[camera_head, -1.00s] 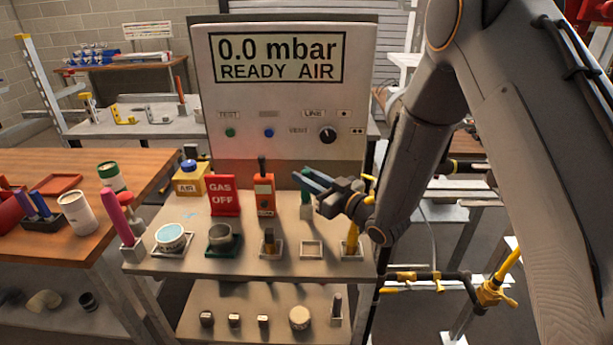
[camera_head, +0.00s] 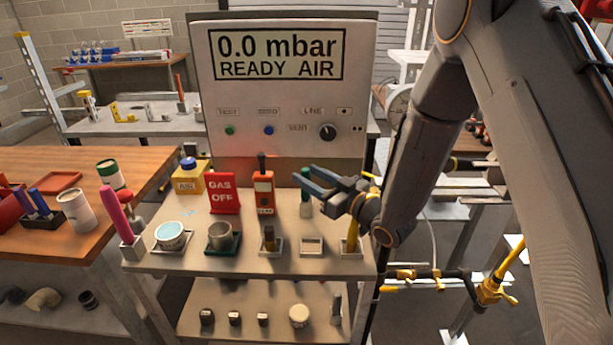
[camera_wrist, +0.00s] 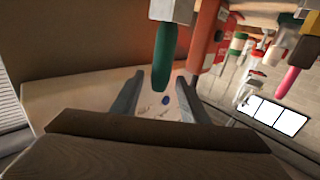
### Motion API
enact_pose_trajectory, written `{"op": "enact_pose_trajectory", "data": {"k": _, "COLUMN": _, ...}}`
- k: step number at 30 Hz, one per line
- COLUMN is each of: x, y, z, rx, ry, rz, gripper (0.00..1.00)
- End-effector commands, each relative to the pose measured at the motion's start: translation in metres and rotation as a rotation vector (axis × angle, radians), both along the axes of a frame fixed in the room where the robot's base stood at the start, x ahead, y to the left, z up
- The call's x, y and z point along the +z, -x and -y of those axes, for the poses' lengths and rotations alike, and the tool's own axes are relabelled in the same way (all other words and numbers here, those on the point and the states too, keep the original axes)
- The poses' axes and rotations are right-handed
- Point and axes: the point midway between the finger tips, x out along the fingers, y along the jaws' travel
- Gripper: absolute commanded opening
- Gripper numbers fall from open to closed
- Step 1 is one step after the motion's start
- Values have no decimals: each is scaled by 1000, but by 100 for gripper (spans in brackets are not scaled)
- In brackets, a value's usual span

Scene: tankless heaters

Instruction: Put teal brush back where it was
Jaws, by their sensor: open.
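The teal brush (camera_head: 305,196) stands upright in a pale block holder at the back right of the grey bench top, partly hidden by my gripper. My gripper (camera_head: 304,175) is open, its two fingers apart near the upper end of the brush. In the wrist view the scene is upside down. The brush's green handle (camera_wrist: 164,60) shows there between the open fingers of my gripper (camera_wrist: 158,80), with clear gaps to each side. The handle sits in its whitish holder (camera_wrist: 172,8).
An orange handheld meter (camera_head: 263,192) stands just left of the brush, with a red GAS OFF sign (camera_head: 223,194) beyond. In front are an empty square holder (camera_head: 312,247) and a yellow-handled item (camera_head: 352,236). The control panel (camera_head: 285,95) rises behind.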

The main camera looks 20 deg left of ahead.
Motion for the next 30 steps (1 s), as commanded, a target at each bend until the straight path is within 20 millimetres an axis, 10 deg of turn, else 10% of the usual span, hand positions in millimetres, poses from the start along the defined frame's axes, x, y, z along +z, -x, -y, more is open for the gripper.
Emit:
{"op": "enact_pose_trajectory", "data": {"k": 15, "x": -2, "y": 48, "z": 82, "rx": -3, "ry": 0, "rz": 0, "gripper": 41}}
{"op": "enact_pose_trajectory", "data": {"k": 30, "x": -2, "y": 55, "z": 90, "rx": 0, "ry": 1, "rz": -1, "gripper": 41}}
